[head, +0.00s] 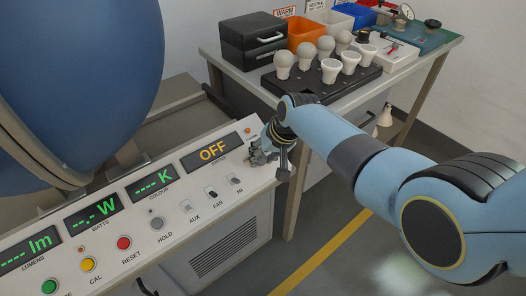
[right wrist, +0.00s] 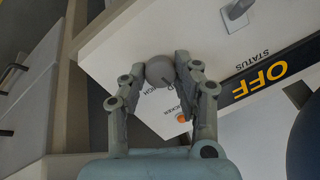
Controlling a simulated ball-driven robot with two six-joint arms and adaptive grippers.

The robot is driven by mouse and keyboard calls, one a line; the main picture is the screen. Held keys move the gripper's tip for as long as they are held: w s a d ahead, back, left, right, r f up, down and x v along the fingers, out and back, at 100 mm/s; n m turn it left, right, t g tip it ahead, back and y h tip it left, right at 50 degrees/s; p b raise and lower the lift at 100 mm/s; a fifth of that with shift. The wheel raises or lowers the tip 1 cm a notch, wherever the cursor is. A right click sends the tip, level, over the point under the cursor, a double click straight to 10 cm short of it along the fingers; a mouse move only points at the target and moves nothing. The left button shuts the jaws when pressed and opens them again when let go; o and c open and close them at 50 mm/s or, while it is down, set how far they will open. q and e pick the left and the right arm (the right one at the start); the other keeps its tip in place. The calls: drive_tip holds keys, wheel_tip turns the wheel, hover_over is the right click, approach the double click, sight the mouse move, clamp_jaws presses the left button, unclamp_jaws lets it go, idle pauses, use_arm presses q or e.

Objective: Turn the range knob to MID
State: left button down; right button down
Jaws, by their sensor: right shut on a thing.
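The range knob (right wrist: 160,72) is a round grey knob at the right end of the sloped white panel (head: 130,262). My right gripper (right wrist: 164,68) has its two fingers on opposite sides of the knob and is shut on it. Small lettering, partly readable, lies just beside the knob in the right wrist view; I cannot tell surely which mark the knob points to. In the head view my right gripper (head: 262,154) covers the knob at the panel's end. My left gripper is not in view.
The status display (head: 212,151) reads OFF, with an orange lamp (right wrist: 181,118) near the knob. Toggle switches (head: 211,193) and coloured buttons (head: 124,242) line the panel. A bench behind holds a black tray (head: 303,88) of bulbs, a black case (head: 253,42) and an orange bin (head: 305,34).

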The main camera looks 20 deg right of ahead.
drive_tip(key=shift+m+p, duration=0.35)
drive_tip(key=shift+m, duration=0.55)
drive_tip(key=c, duration=1)
unclamp_jaws()
drive_tip(key=shift+r, duration=0.1)
drive_tip(key=v, duration=1.1)
drive_tip(key=shift+s+d+r, duration=0.2)
drive_tip(key=shift+d+r, duration=0.05)
drive_tip(key=shift+r, duration=0.05)
drive_tip(key=shift+f, duration=0.1)
